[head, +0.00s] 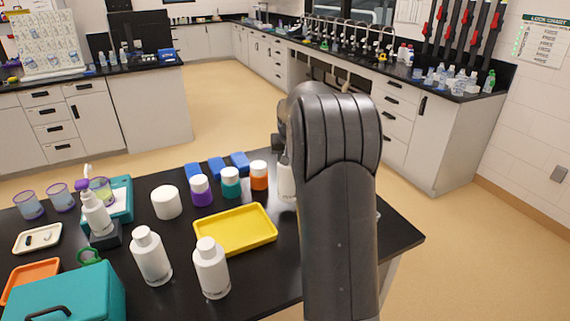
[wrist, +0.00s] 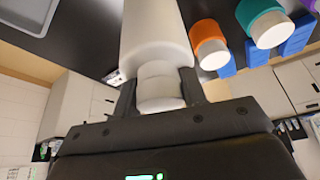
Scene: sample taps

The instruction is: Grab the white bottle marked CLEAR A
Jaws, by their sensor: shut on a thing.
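My gripper (wrist: 158,90) is shut on a white bottle (wrist: 153,35), with a finger on each side of its white cap. The bottle's body points away from my gripper, and I see no readable label on it. In the head view a strip of this bottle (head: 286,183) shows at the left edge of my arm, which hides the rest and my gripper's fingers. Two more white bottles, a left one (head: 151,257) and a right one (head: 211,269), stand upright at the front of the black table. I cannot read CLEAR A on any bottle.
The black table (head: 400,236) holds a yellow tray (head: 236,229), purple, teal and orange jars (head: 259,176), a white jar (head: 166,203) and a teal box (head: 75,297). Blue blocks (head: 217,168) lie along the back edge. Floor is clear behind the table.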

